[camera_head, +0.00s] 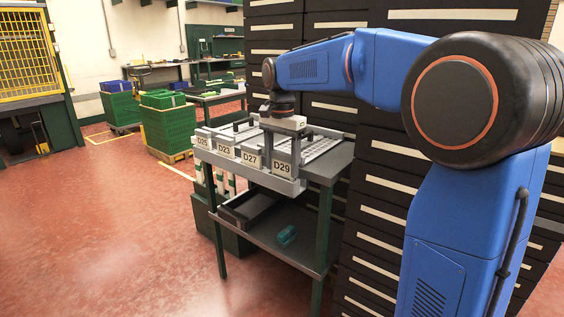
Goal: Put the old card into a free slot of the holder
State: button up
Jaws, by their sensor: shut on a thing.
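My gripper (284,124) is at the end of my blue arm, low over the near right part of the table, just above and behind the label D29 (281,168). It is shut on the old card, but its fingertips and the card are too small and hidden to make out. Labels D25 (203,141), D23 (224,151) and D27 (250,160) stand in a row with D29 along the table's front edge. I cannot tell which part is the card holder or which slots are free.
Green crates (168,128) stand at the back left. The red floor at left is clear.

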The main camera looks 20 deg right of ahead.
jog(key=o, duration=1.1)
jog(key=shift+o, duration=0.2)
notch_tip(320, 180, up, 17)
jog(key=shift+r, duration=0.2)
jog(key=shift+r, duration=3.5)
jog(key=s+d+f+n+t, duration=0.2)
jog(key=s+f+n, duration=0.3)
jog(key=s+f, duration=1.1)
jog(key=s+d+f+n+t, duration=0.2)
jog(key=s+d+f+n, duration=0.3)
jog(key=s+f, duration=1.2)
notch_tip(320, 180, down, 4)
jog(key=shift+s+f+n+t, duration=0.1)
jog(key=shift+s+n+t, duration=0.1)
jog(key=shift+n+t, duration=0.2)
